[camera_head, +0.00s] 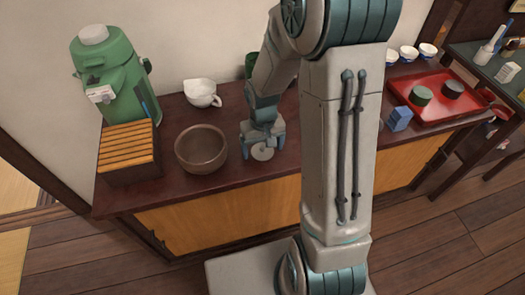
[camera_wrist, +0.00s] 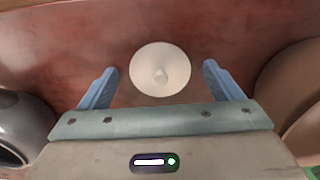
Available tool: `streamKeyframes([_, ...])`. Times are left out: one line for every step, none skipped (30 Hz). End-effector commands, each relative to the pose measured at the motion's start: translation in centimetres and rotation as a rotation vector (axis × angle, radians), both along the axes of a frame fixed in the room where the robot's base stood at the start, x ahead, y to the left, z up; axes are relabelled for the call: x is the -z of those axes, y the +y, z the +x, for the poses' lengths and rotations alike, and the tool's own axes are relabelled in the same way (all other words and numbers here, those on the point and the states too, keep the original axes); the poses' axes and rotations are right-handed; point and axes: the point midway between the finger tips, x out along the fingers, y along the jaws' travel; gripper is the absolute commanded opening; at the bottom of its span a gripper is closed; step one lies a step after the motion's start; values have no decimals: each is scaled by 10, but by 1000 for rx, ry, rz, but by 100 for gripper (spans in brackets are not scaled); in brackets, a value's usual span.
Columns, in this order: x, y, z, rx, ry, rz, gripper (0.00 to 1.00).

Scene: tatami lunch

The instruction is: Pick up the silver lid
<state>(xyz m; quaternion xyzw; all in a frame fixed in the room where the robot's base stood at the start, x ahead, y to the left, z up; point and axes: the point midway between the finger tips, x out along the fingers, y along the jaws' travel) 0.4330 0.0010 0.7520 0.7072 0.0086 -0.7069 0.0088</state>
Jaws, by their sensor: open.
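My gripper (camera_head: 263,147) is over the lid, pointing down. In the wrist view my gripper (camera_wrist: 160,78) is open, with one blue finger to each side of the lid. A gap shows between the lid and each finger, and nothing is held. The height of the fingertips above the counter is hard to tell.
A brown bowl (camera_head: 201,150) stands just left of my gripper. A white spouted cup (camera_head: 202,93) is behind it, and a green dispenser (camera_head: 116,75) and slatted wooden box (camera_head: 128,147) are farther left. A red tray (camera_head: 437,113) and blue box (camera_head: 400,118) are right of my arm.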

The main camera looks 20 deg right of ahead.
Motion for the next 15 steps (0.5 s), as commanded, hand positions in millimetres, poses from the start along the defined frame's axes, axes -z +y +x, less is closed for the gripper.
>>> streamKeyframes([0,0,0,0,0,0,86])
streamKeyframes([0,0,0,0,0,0,80])
streamKeyframes([0,0,0,0,0,0,69])
streamKeyframes([0,0,0,0,0,0,61])
streamKeyframes([0,0,0,0,0,0,53])
streamKeyframes([0,0,0,0,0,0,49])
streamKeyframes([0,0,0,0,0,0,49])
streamKeyframes([0,0,0,0,0,0,49])
streamKeyframes([-1,0,0,0,0,0,49])
streamKeyframes([-1,0,0,0,0,0,49])
streamKeyframes([-1,0,0,0,0,0,49])
streamKeyframes([0,0,0,0,0,0,49])
streamKeyframes([-1,0,0,0,0,0,49])
streamKeyframes([-1,0,0,0,0,0,49])
streamKeyframes([-1,0,0,0,0,0,49])
